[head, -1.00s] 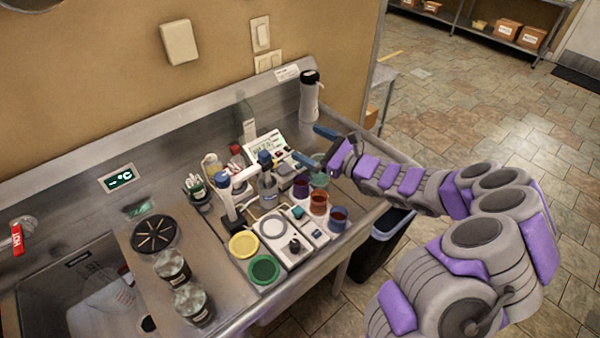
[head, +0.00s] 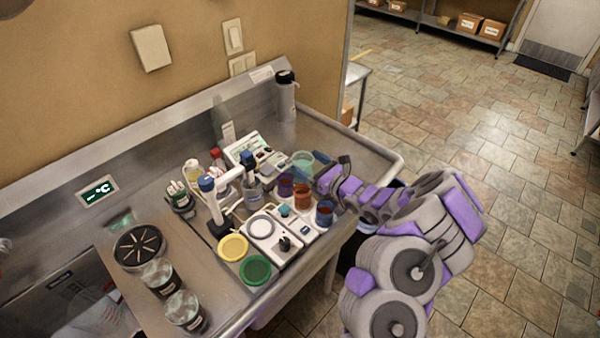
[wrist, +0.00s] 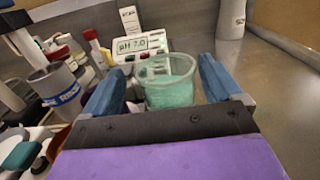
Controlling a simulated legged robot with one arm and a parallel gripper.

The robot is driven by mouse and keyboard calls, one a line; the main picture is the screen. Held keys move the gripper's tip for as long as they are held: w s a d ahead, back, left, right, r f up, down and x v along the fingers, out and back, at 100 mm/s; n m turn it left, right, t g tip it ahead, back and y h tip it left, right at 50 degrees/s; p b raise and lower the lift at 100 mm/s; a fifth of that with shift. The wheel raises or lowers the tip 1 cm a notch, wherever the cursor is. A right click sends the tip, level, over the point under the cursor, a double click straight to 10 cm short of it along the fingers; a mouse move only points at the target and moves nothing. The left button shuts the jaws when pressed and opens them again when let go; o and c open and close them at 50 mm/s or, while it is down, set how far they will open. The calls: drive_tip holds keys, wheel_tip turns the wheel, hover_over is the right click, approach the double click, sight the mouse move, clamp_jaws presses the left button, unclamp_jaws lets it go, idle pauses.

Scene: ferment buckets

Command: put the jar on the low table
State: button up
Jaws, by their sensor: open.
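A clear jar with pale green contents (head: 303,159) stands on the steel counter, right of the pH meter. In the wrist view the jar (wrist: 168,88) is upright between my two blue fingers. My gripper (wrist: 160,76) is open, with a finger on either side of the jar; I see no clear contact. In the head view my gripper (head: 319,170) is at the jar's right side and hides part of it. A small metal table (head: 357,73) stands beyond the wall end; I cannot tell if it is the low table.
Red, purple and blue cups (head: 302,196) stand close in front of the jar. The pH meter (head: 249,152) and a bottle (head: 285,96) are behind. Two dark-labelled jars (head: 185,312) stand at the front left. Tiled floor (head: 460,130) is open at right.

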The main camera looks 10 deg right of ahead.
sight(294, 156)
drive_tip(key=shift+w+d+f, duration=0.3)
drive_tip(key=shift+w+f, duration=0.2)
drive_tip(key=x, duration=0.1)
drive_tip(key=b+x, duration=0.1)
drive_tip(key=x, duration=0.3)
drive_tip(key=shift+s+a+r, duration=0.1)
drive_tip(key=shift+s+a, duration=0.15)
drive_tip(key=shift+a, duration=0.15)
drive_tip(key=shift+s+a+r, duration=0.1)
drive_tip(key=shift+a+r, duration=0.05)
drive_tip(key=shift+r, duration=0.05)
drive_tip(key=shift+d+f, duration=0.1)
drive_tip(key=shift+d, duration=0.6)
drive_tip(key=shift+c, duration=2.2)
drive_tip(key=shift+a, duration=0.4)
drive_tip(key=c, duration=0.4)
drive_tip(key=shift+d, duration=0.1)
drive_tip(key=c, duration=0.5)
drive_tip(key=shift+c, duration=0.2)
